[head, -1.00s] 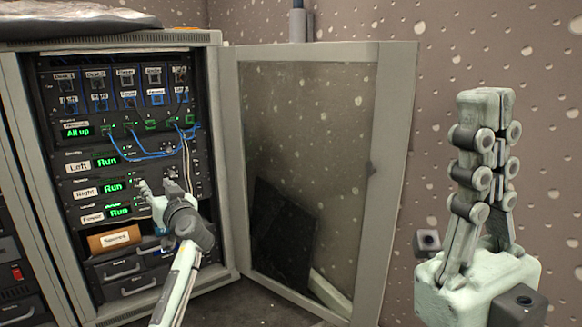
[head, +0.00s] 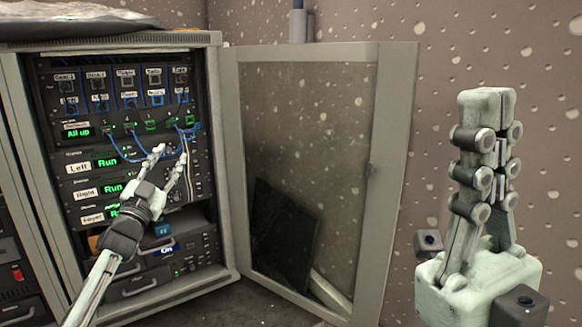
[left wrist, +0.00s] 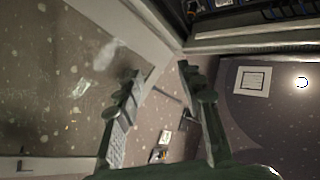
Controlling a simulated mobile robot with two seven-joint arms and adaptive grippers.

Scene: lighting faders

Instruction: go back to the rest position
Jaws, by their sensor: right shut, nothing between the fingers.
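My left gripper (head: 170,156) is in front of the open equipment rack (head: 219,190). Its two fingers point up and are spread apart with nothing between them. It covers part of the lower units and cables in the head view. In the left wrist view the left gripper (left wrist: 160,75) also shows two separated, empty fingers. My right gripper (head: 487,97) stands upright at the right of the head view. Its fingers are closed together and empty.
The rack's glass door (head: 391,180) stands open to the right, between the rack and my right gripper. Blue cables (head: 120,148) hang across the rack front. A dark panel (head: 283,235) shows through the door glass. Wall space around my right gripper is clear.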

